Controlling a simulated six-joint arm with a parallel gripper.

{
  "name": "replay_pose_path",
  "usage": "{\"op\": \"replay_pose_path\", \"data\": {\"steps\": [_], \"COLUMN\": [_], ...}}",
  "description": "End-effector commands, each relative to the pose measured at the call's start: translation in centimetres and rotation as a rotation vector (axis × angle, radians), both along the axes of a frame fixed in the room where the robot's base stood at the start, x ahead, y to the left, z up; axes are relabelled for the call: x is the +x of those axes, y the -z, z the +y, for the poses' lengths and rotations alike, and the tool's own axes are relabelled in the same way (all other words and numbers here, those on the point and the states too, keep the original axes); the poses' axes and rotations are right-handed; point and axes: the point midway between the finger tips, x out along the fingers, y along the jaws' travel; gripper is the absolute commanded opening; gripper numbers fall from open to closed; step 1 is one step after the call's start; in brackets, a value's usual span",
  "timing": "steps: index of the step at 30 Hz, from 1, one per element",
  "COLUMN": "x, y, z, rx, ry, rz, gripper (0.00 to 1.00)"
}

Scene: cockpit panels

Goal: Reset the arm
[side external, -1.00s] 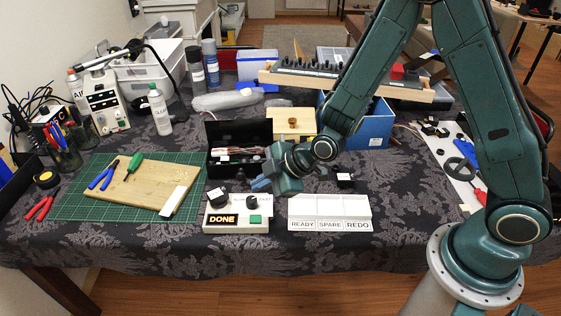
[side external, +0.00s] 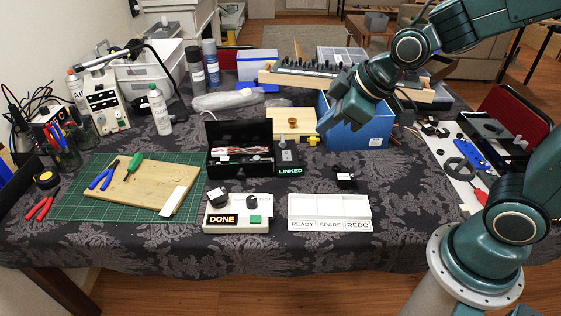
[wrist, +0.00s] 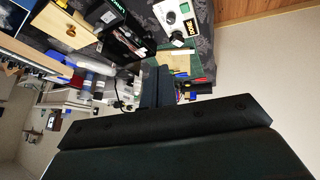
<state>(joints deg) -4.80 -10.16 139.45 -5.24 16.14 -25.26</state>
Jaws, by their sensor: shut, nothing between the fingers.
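My gripper (side external: 338,122) is raised above the back of the table in the side view, in front of the blue open box (side external: 362,132). It is shut and empty, pointing down and left. In the wrist view its dark fingers (wrist: 157,86) are together with nothing between them.
A white tray (side external: 330,212) marked READY, SPARE and REDO lies at the front. A small black part (side external: 345,178) sits behind it. A green cutting mat (side external: 75,207) with a wooden board (side external: 150,188) is at the left. A wooden box (side external: 291,123) stands left of my gripper.

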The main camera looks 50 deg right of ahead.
Motion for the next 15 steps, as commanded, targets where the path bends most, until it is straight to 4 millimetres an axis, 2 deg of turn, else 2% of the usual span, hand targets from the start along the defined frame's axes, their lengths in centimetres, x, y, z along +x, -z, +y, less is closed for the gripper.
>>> {"op": "replay_pose_path", "data": {"steps": [6,15], "x": [-4.0,-10.2], "y": [-2.7,-5.0], "z": [-1.8,-3.9], "rx": [0.041,0.105], "ry": [0.142,0.349], "rz": [0.035,0.089], "gripper": [0.0,0.0]}}
